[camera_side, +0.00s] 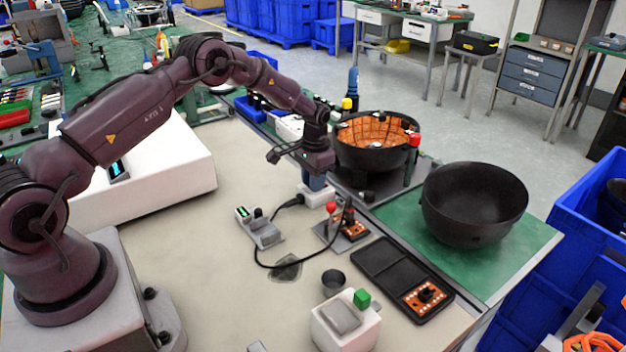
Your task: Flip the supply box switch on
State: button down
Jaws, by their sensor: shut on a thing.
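A small grey box (262,232), which looks like the supply box, sits on the beige bench top, with a small lit display and a black knob or switch on top. Its switch position is too small to tell. A black cable with a thick plug-like end (291,201) runs from near it toward a white block (319,196). My gripper (317,184) points down right over this white block, to the right of and behind the grey box. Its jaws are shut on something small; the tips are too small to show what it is.
A red-knobbed unit (343,228) with another black cable stands right of the grey box. A black tray (388,272), small dark cup (333,279) and white box with green button (345,323) lie in front. A dark bowl (474,203) and an orange-lined bowl (374,133) stand right and behind.

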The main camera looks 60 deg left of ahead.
jog(key=shift+w+g, duration=0.35)
jog(key=shift+g, duration=0.75)
jog(key=shift+r, duration=0.1)
jog(key=c, duration=1)
grip_release()
jog(key=shift+o, duration=0.2)
jog(key=shift+r, duration=0.1)
jog(key=v, duration=0.7)
jog(key=shift+w+r, duration=0.1)
jog(key=shift+r, duration=0.05)
